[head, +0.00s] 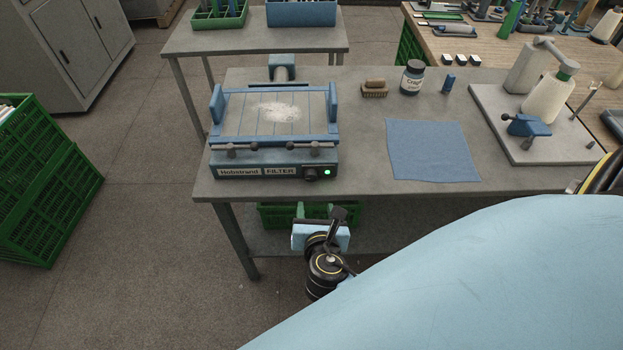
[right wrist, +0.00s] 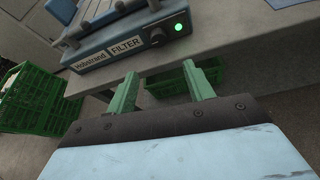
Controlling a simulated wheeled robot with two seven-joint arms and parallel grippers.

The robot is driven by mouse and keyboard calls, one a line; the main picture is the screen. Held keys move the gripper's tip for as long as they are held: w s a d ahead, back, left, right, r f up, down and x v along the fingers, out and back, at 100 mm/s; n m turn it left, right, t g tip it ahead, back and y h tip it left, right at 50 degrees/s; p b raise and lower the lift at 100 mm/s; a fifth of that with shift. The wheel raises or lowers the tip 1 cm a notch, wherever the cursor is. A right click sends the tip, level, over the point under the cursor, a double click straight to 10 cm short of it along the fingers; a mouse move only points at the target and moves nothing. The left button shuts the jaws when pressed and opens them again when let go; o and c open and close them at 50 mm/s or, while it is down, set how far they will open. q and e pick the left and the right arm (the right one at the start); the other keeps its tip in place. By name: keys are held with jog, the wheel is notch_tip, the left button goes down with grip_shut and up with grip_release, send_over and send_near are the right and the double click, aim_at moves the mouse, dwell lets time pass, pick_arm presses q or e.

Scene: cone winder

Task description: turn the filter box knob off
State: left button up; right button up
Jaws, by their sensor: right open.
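In the right wrist view, the knob (right wrist: 157,37) and the green light (right wrist: 178,27) show ahead and above the fingers. My right gripper (right wrist: 160,72) is open and empty, below and in front of the panel, apart from the knob. The knob's pointer is too small to read. My left gripper is not in view.
The table's front edge (head: 400,195) lies between my right gripper and the panel. A green crate (right wrist: 172,84) sits beneath the table. A blue cloth (head: 432,150), a brush (head: 375,88) and a jar (head: 411,78) stand clear to the right of the box.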

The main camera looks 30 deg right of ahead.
aim_at(311, 179)
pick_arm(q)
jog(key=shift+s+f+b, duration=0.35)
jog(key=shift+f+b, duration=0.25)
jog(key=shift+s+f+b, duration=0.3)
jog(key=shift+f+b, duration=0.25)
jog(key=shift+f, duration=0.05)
pick_arm(e)
jog(key=x, duration=1.3)
jog(key=shift+w+d+r, duration=0.15)
jog(key=shift+w+r, duration=0.05)
jog(key=shift+r, duration=0.05)
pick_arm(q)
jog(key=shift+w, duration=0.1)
pick_arm(e)
jog(key=c, duration=1)
